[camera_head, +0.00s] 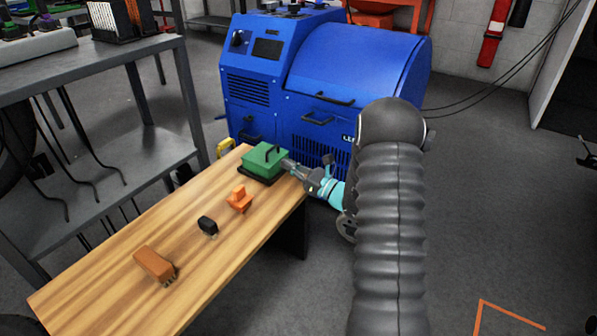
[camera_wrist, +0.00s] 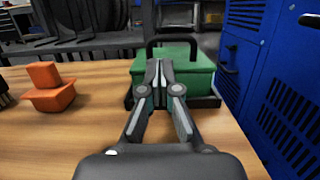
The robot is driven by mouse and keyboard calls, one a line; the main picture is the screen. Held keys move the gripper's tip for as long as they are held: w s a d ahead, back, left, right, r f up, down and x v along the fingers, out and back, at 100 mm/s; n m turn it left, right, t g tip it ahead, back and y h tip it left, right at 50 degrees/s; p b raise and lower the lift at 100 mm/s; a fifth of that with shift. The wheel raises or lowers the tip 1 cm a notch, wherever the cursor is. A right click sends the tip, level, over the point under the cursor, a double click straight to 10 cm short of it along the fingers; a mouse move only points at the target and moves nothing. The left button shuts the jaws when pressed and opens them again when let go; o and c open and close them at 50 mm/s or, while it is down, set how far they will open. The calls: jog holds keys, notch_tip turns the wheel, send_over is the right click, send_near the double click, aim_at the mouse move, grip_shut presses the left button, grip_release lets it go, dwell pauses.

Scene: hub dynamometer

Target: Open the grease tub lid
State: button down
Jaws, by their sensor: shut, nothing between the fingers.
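The grease tub is a green box (camera_head: 265,161) with a black handle on top, on a dark base at the far end of the wooden table. Its lid looks closed. In the wrist view the green tub (camera_wrist: 178,66) is straight ahead, with its black handle (camera_wrist: 172,42) arched above the top. My gripper (camera_head: 288,164) is shut and empty at the tub's right side in the head view. In the wrist view my gripper's fingertips (camera_wrist: 160,66) overlap the tub's near face and hide part of it. I cannot tell whether they touch it.
An orange block (camera_head: 239,200), a black block (camera_head: 208,226) and a brown block (camera_head: 154,264) lie along the wooden table (camera_head: 110,295). A large blue machine (camera_head: 330,75) stands behind the tub. A grey shelf (camera_head: 90,65) is at left.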

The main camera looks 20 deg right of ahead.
jog(key=shift+x, duration=2.05)
jog(key=shift+r, duration=0.1)
